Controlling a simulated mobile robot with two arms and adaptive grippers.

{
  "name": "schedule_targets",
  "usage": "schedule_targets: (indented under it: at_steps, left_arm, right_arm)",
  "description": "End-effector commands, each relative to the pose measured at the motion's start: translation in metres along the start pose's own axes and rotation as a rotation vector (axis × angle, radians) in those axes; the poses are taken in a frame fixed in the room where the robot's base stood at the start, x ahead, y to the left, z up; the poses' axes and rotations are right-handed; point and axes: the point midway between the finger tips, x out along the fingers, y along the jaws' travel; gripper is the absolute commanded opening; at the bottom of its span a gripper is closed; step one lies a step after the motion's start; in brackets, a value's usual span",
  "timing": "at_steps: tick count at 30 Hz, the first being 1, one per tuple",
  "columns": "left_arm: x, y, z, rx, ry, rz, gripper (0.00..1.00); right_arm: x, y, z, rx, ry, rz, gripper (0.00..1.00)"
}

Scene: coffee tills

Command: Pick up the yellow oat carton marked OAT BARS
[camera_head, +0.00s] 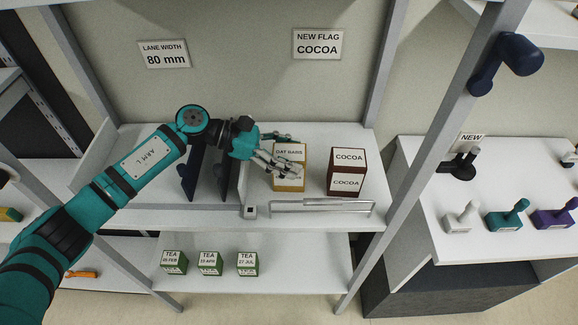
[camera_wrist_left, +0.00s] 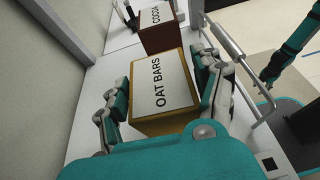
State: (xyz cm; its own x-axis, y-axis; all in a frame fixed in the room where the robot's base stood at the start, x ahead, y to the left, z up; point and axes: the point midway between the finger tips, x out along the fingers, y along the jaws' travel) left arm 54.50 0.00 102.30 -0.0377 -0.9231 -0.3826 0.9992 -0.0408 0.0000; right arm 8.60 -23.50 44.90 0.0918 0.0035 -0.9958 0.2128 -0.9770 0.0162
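The yellow oat carton (camera_head: 289,183) with a white OAT BARS label stands upright on the upper shelf, left of the brown cocoa carton. It also fills the middle of the left wrist view (camera_wrist_left: 163,88). My left gripper (camera_head: 283,153) reaches in from the left, its fingers on the back and front sides of the oat carton. In the left wrist view the fingers (camera_wrist_left: 163,100) flank it, spread and very close to its sides; contact is unclear. My right arm shows at the upper right of that view, its dark gripper (camera_wrist_left: 268,78) small and away from the carton.
The brown cocoa carton (camera_head: 346,173) stands just right of the oat carton. A wire rail (camera_head: 310,207) runs along the shelf front. Dark upright dividers (camera_head: 190,183) stand under my left forearm. Green tea boxes (camera_head: 210,263) sit on the lower shelf. A shelf post (camera_head: 400,210) rises at right.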

Motion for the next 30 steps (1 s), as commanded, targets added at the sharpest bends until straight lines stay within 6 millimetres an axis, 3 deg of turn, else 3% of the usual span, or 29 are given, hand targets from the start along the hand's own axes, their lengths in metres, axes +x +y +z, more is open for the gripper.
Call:
schedule_targets:
  at_steps: [2, 9, 20, 30]
  left_arm:
    - [0.0, 0.0, 0.0, 0.0, 0.0, 0.0, 0.55]
    - [0.0, 0.0, 0.001, 0.0, 0.0, 0.0, 0.23]
    - [-0.003, 0.001, 0.007, 0.003, -0.002, 0.001, 0.22]
    - [-0.027, 0.001, 0.065, 0.006, -0.001, 0.002, 0.22]
  right_arm:
    - [0.0, -0.001, 0.0, 0.0, 0.0, -0.001, 0.4]
    - [0.0, -0.001, 0.0, 0.0, 0.0, -0.001, 0.4]
    - [0.003, -0.001, 0.0, 0.0, -0.001, -0.001, 0.4]
    - [0.024, -0.001, 0.002, 0.0, 0.0, -0.001, 0.4]
